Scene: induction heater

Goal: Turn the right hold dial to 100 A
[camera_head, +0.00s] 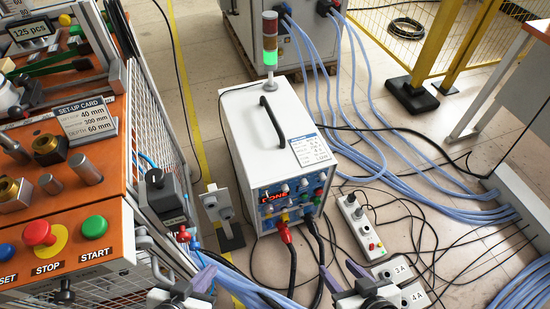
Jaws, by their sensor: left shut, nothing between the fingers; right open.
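The white heater unit (262,140) stands upright on the floor at the middle, its front panel facing me. A red lit display (273,199) on the panel seems to read "DONE". Several small dials (303,186) sit on the panel; their labels and pointer settings are too small to read, so I cannot tell which is the right hold dial. My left gripper (207,272) is shut and empty at the bottom, left of and below the panel. My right gripper (343,270) is open and empty at the bottom, right of and below it. Neither touches the unit.
Red and black cables (288,255) hang from the panel's lower edge. An orange-topped bench (75,190) with STOP and START buttons stands left. A grey post with a switch box (217,205) stands close left of the unit. A power strip (360,222) and blue hoses (420,195) lie right.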

